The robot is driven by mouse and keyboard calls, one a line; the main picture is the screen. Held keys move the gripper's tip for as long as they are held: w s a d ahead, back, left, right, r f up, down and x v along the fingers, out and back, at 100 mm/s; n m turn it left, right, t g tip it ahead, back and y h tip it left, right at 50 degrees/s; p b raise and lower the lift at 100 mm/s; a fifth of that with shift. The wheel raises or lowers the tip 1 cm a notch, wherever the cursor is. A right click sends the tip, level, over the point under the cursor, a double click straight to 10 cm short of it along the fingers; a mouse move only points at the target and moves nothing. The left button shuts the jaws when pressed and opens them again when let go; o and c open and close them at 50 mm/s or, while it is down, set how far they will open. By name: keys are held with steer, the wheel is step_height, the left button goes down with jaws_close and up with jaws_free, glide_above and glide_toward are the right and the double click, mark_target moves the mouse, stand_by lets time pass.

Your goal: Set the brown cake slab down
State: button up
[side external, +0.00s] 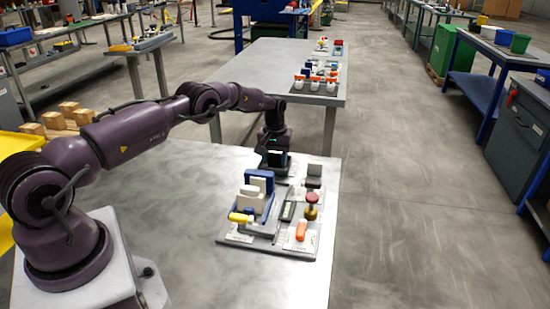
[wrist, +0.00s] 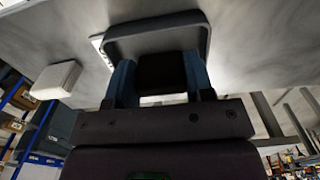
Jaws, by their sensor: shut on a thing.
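My gripper (wrist: 160,78) shows in the wrist view with its two blue fingers closed on a very dark block, which I take to be the brown cake slab (wrist: 162,72). The slab sits between the fingers, in front of a shallow grey tray (wrist: 155,22) with a raised rim. I cannot tell whether the slab touches the tray. In the side view my gripper (side external: 276,152) points down at the back of the work board, low over the near table. The slab's lower part and the tray are mostly hidden there.
The work board (side external: 238,238) holds a blue and white plate stack (side external: 258,188), a red-topped brass knob (side external: 311,205), an orange handle (side external: 301,230) and a yellow handle (side external: 240,217). A pale block (wrist: 55,80) shows left in the wrist view. The table's front (side external: 215,285) is clear.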

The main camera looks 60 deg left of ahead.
steer(key=shift+f, duration=0.1)
steer(key=o, duration=0.6)
step_height(320, 180, up, 13)
step_height(320, 180, up, 12)
steer(key=m+t, duration=0.1)
steer(key=m, duration=0.1)
glide_above(275, 155)
steer(key=s+d, duration=0.2)
steer(key=d, duration=0.4)
steer(key=s+d+r+m+t, duration=0.2)
steer(key=s+d+r, duration=0.5)
steer(key=r, duration=0.2)
steer(key=s+d+r+m+t, duration=0.1)
steer(key=s+d+r, duration=0.1)
steer(key=s+d, duration=0.35)
steer(key=s+d+r+m, duration=0.2)
steer(key=s+d, duration=0.1)
steer(key=s, duration=0.5)
steer(key=s+d+f, duration=0.1)
steer(key=s, duration=0.2)
steer(key=s+d+f+m+t, duration=0.1)
steer(key=s+f, duration=0.1)
steer(key=s, duration=0.2)
steer(key=s+d+f+m, duration=0.1)
steer(key=s, duration=0.2)
steer(key=shift+s+f+t, duration=0.25)
steer(key=shift+s+t, duration=0.05)
steer(key=shift+s, duration=0.05)
